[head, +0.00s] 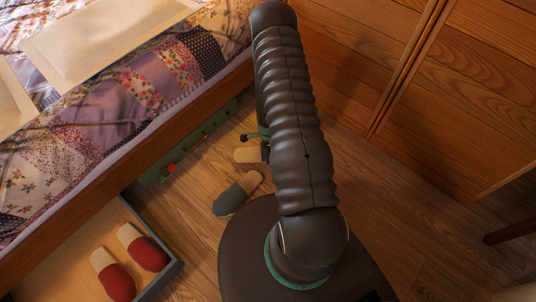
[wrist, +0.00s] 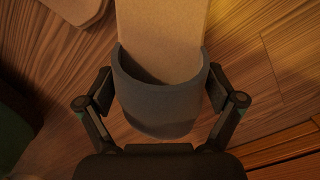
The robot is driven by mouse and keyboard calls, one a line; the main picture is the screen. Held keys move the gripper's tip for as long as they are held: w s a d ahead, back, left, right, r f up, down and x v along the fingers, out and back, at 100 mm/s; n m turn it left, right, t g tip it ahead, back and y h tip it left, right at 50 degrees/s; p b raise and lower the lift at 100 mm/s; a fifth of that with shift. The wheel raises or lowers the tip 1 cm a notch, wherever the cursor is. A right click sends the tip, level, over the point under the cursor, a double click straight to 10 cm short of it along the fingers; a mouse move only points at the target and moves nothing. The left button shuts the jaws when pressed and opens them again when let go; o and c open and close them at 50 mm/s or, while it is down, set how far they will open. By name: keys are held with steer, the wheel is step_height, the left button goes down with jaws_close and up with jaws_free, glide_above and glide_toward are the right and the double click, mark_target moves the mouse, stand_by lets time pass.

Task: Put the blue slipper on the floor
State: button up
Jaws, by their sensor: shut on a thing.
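A blue-grey slipper (wrist: 155,100) with a beige insole sits between the two fingers of my gripper (wrist: 158,92) in the wrist view. The fingers are shut on the sides of its toe part, and its heel points away from me. In the head view its beige heel (head: 247,155) shows left of my arm; its toe is mostly hidden by the arm and gripper. It is low, close to the floor; I cannot tell if it touches. A second blue-grey slipper (head: 236,196) lies on the wooden floor (head: 190,205) just below it in the head view.
The bed (head: 120,110) with a patchwork cover is at the left. An open drawer (head: 165,262) below it holds two red slippers (head: 145,250). A green strip with knobs (head: 185,160) runs under the bed edge. Wooden cabinets (head: 450,90) stand at the right. Floor is clear right of my arm.

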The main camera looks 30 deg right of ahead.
steer(key=shift+f, duration=2)
steer(key=shift+b, duration=0.3)
steer(key=shift+f, duration=0.2)
steer(key=o, duration=0.8)
steer(key=shift+r, duration=0.1)
steer(key=shift+o, duration=0.2)
